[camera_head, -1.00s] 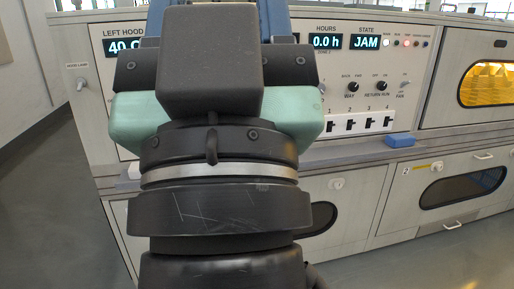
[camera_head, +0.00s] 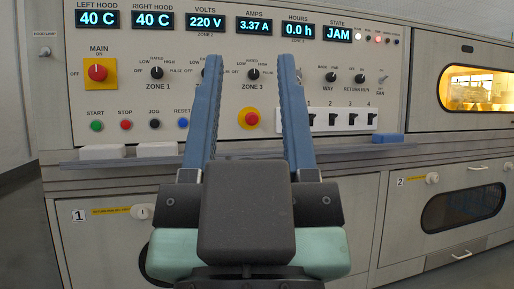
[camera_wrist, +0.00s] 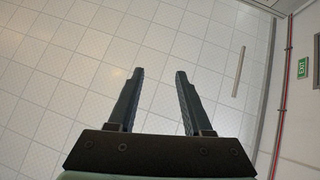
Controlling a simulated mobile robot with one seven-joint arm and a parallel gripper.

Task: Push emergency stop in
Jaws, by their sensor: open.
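The emergency stop, a red mushroom button on a round yellow plate (camera_head: 252,118), is on the control panel (camera_head: 290,75) in the head view, below the ZONE 3 knob. My gripper (camera_head: 246,62) is open and empty, its two blue fingers pointing upward in front of the panel. The button shows between the fingers, nearer the right one. Contact with the panel cannot be made out. In the wrist view my open gripper (camera_wrist: 157,72) has only a white tiled ceiling behind it, and the button does not show.
A red MAIN knob on a yellow square (camera_head: 98,73) is at the panel's left. A START button (camera_head: 96,126) and other small buttons sit below it. A ledge (camera_head: 110,163) with pale blocks and a blue block (camera_head: 389,138) runs below.

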